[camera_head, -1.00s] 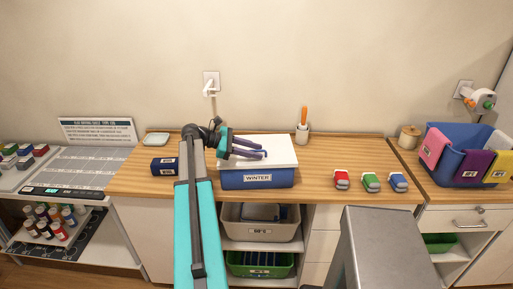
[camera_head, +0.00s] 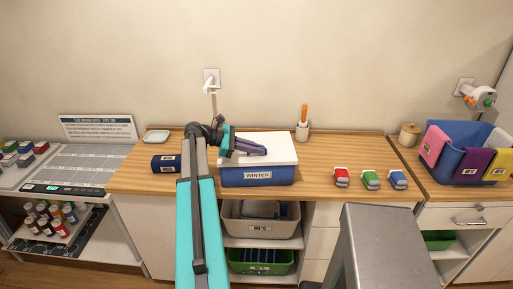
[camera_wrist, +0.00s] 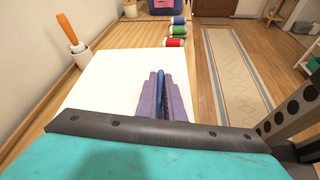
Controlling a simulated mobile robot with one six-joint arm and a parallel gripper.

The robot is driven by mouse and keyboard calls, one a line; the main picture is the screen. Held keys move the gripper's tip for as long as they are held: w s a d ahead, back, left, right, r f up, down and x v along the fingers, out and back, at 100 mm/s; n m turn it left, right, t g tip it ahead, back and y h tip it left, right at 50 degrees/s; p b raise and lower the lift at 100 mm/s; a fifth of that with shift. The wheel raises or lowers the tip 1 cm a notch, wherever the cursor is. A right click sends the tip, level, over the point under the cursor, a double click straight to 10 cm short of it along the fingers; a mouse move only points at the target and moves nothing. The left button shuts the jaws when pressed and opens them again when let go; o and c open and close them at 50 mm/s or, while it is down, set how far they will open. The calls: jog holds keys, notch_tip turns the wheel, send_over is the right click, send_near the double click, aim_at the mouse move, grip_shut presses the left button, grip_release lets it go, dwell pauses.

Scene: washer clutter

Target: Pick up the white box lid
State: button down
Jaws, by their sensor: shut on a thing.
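The white box lid (camera_head: 276,141) lies flat on top of the blue box (camera_head: 258,178) labelled WINTER, on the wooden counter. It also fills the middle left of the wrist view (camera_wrist: 108,85). My gripper (camera_head: 264,150) reaches over the lid from the left. In the wrist view its purple fingers (camera_wrist: 161,76) are close together, with a narrow blue strip between them that rises from the lid's middle. The gripper is shut on the lid there. The fingers hide part of the lid's centre.
A dark blue roll (camera_head: 166,163) lies left of the box. A cup with an orange-handled tool (camera_head: 302,130) stands behind right. Red (camera_head: 341,177), green (camera_head: 371,180) and blue (camera_head: 398,180) small items sit to the right. The counter between box and red item is clear.

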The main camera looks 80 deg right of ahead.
jog(key=shift+r, duration=0.15)
jog(key=shift+r+b, duration=0.8)
jog(key=shift+r, duration=0.65)
jog(key=s+a+r+b, duration=0.1)
jog(key=s+a+b, duration=0.3)
jog(key=s, duration=1)
jog(key=shift+s+a+r, duration=0.3)
jog(key=shift+a+r, duration=0.1)
jog(key=shift+a, duration=0.95)
jog(key=shift+w, duration=0.1)
